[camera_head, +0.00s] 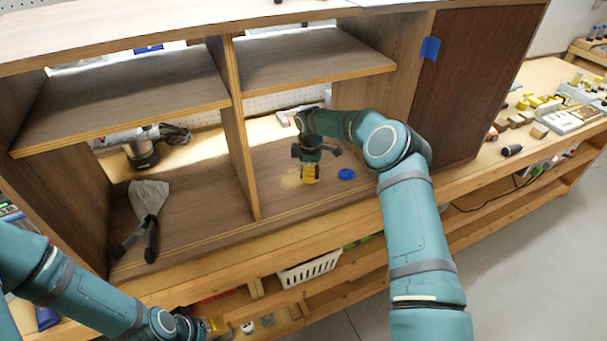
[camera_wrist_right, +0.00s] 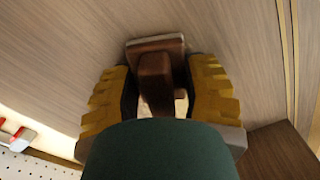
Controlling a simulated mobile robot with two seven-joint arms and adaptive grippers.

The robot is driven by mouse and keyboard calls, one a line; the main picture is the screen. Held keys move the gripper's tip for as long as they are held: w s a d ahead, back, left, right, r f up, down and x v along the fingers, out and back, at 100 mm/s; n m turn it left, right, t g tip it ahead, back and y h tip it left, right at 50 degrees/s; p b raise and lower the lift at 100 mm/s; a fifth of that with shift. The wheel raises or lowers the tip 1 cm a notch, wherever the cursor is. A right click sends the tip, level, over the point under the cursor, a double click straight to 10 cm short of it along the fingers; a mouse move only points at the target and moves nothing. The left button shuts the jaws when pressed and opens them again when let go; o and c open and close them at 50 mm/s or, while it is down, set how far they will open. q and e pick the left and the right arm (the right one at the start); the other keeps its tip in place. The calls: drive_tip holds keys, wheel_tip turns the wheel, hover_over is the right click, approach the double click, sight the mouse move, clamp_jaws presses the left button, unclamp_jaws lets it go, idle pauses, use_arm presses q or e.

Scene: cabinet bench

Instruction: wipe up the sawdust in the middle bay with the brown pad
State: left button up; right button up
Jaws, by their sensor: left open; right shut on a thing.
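My right gripper (camera_head: 310,174) reaches down into the lower middle bay (camera_head: 280,205). In the right wrist view it (camera_wrist_right: 160,95) is shut on the brown pad (camera_wrist_right: 155,45), its yellow ridged fingers on either side of the pad's block-shaped handle. The pad is hidden behind the gripper in the head view. A pale tan patch of sawdust (camera_head: 290,180) lies on the bay floor just left of the right gripper. Whether the pad touches the floor cannot be told. My left gripper (camera_head: 215,326) is open and empty, low in front of the bench.
A blue round object (camera_head: 346,174) lies right of the right gripper on the bay floor. A wooden divider (camera_head: 240,150) separates the left bay, which holds a grey-and-black tool (camera_head: 148,205). A shelf (camera_head: 310,65) lies above; a brown door (camera_head: 465,90) stands at right.

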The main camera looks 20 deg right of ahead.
sight(298, 171)
drive_tip(key=shift+d, duration=0.5)
drive_tip(key=shift+w+f+b, duration=0.2)
drive_tip(key=shift+w+b, duration=0.4)
drive_tip(key=shift+w, duration=0.15)
drive_tip(key=shift+w+a+r, duration=0.1)
drive_tip(key=shift+w, duration=0.1)
drive_tip(key=shift+a+r, duration=0.1)
drive_tip(key=shift+a, duration=1.75)
drive_tip(key=shift+s+a+b, duration=0.15)
drive_tip(key=shift+a+b, duration=0.15)
drive_tip(key=shift+a, duration=3.25)
drive_tip(key=shift+w+b, duration=0.3)
drive_tip(key=shift+w, duration=0.6)
drive_tip(key=shift+w+d, duration=0.1)
drive_tip(key=shift+d, duration=1.75)
drive_tip(key=shift+d+f, duration=0.2)
drive_tip(key=shift+d, duration=3.4)
drive_tip(key=shift+r, duration=0.2)
